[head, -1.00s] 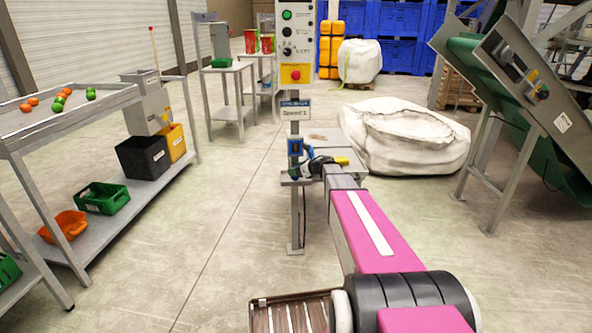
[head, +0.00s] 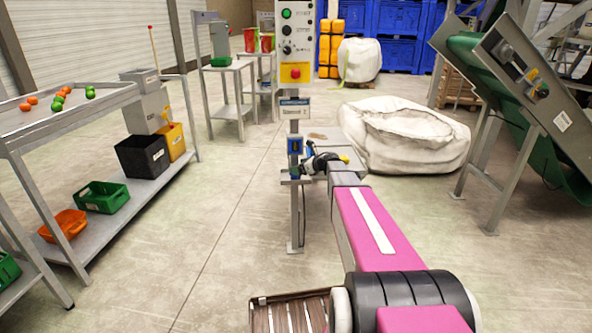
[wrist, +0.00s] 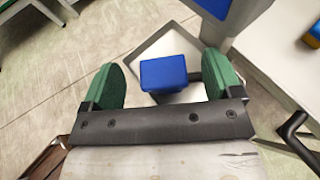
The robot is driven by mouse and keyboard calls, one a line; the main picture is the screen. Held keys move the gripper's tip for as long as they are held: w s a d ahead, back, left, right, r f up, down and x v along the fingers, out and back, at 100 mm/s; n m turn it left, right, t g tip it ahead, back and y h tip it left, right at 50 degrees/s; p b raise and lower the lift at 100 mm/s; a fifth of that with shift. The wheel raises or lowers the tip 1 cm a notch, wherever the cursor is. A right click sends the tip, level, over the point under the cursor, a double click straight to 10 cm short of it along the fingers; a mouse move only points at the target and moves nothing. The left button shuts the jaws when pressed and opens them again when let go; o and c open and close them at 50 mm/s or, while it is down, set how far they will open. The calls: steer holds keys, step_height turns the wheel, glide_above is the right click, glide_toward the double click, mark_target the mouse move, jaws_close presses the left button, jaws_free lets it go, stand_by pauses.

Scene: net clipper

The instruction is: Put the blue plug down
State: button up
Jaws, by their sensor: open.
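The blue plug (wrist: 165,73) is a small blue block in the wrist view. It is over or on a small grey shelf (wrist: 146,53), between the two green fingers of my gripper (wrist: 160,64). The fingers are wide open, with a gap on each side of the plug. In the head view my gripper (head: 305,167) is at the small shelf on the control post (head: 294,215). The plug shows there only as a small blue patch (head: 309,150), partly hidden by my gripper.
A blue-framed unit (head: 295,146) is on the post just beside my gripper; its edge also shows in the wrist view (wrist: 214,7). A large white bag (head: 415,150) stands farther right.

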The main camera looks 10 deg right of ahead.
steer(key=s+d+r+m+t+h, duration=0.35)
steer(key=d+m+h, duration=0.2)
steer(key=m, duration=0.65)
steer(key=s+d+r+m+t+h, duration=0.2)
steer(key=s+d+m+t+h, duration=0.25)
steer(key=m, duration=0.75)
steer(key=s+a+f+m+g, duration=0.4)
steer(key=s+m, duration=0.3)
steer(key=s, duration=0.2)
steer(key=s+a+f+m+g, duration=0.3)
steer(key=s+f+m+g, duration=0.2)
steer(key=s+m+g, duration=0.2)
steer(key=s+a+f+m+g, duration=0.4)
steer(key=s+m+g, duration=0.2)
steer(key=s, duration=0.6)
steer(key=shift+a+f+m, duration=0.15)
steer(key=shift+a+m, duration=0.2)
steer(key=shift+m, duration=0.55)
